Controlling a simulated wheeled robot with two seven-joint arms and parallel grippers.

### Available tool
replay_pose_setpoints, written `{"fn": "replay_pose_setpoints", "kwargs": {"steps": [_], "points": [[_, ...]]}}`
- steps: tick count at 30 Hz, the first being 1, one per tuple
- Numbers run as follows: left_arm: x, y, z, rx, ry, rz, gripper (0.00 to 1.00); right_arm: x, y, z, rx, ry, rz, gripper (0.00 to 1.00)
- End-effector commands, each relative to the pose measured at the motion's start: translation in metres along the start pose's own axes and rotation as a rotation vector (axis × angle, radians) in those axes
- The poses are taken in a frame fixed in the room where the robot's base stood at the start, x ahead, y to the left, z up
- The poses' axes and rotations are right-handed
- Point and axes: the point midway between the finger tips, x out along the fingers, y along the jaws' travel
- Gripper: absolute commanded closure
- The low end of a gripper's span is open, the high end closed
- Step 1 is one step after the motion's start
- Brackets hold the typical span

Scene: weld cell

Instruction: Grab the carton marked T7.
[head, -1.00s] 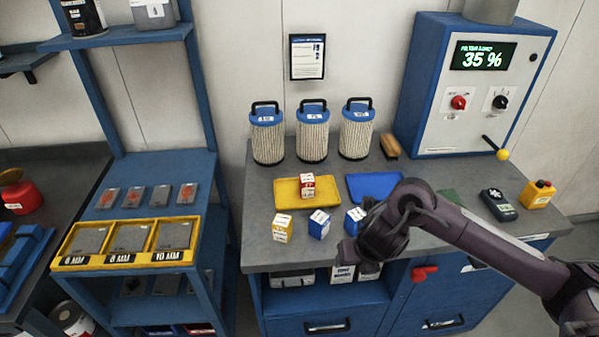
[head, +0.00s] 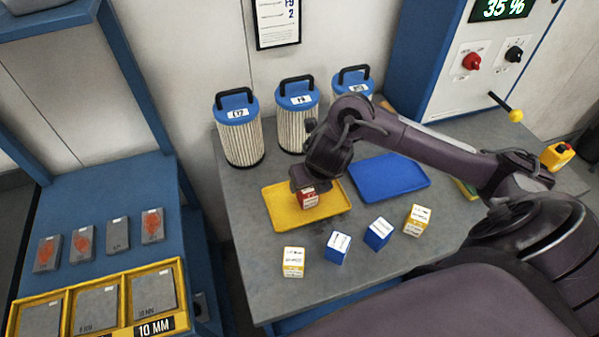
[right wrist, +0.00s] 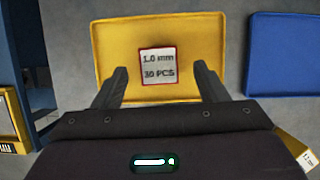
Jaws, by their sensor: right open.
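A small red carton with a white top (head: 309,200) stands on the yellow tray (head: 279,212). In the right wrist view the carton (right wrist: 158,65) has a red-edged top reading "1.0 mm 30 PCS"; I cannot read a T7 mark in the current views. My right gripper (head: 308,185) is right over the carton and hides part of it in the head view. In the right wrist view the open fingers (right wrist: 161,80) show on either side of the carton, with gaps on both sides. How far the fingertips reach down beside it is unclear. My left gripper is out of view.
A yellow-and-white carton (head: 293,262), two blue-and-white cartons (head: 337,247) (head: 378,233) and another yellow-and-white one (head: 417,220) stand in front of the trays. An empty blue tray (head: 390,178) lies to the right. Tall filters (head: 238,135) stand behind.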

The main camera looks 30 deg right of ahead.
Motion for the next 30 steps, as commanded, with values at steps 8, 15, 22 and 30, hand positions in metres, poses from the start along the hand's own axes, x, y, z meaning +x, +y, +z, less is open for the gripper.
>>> {"fn": "replay_pose_setpoints", "kwargs": {"steps": [8,15,22,30], "points": [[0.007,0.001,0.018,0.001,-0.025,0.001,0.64,0.034,0.000,-0.005,0.003,0.007,-0.001,0.34],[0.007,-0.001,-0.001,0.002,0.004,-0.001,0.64,0.067,0.001,-0.006,0.003,0.003,-0.001,0.34],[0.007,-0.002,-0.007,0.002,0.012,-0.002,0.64,0.072,0.001,-0.005,0.000,0.000,-0.001,0.34],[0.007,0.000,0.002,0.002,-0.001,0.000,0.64,0.071,0.001,-0.005,0.000,0.001,-0.001,0.60]]}}
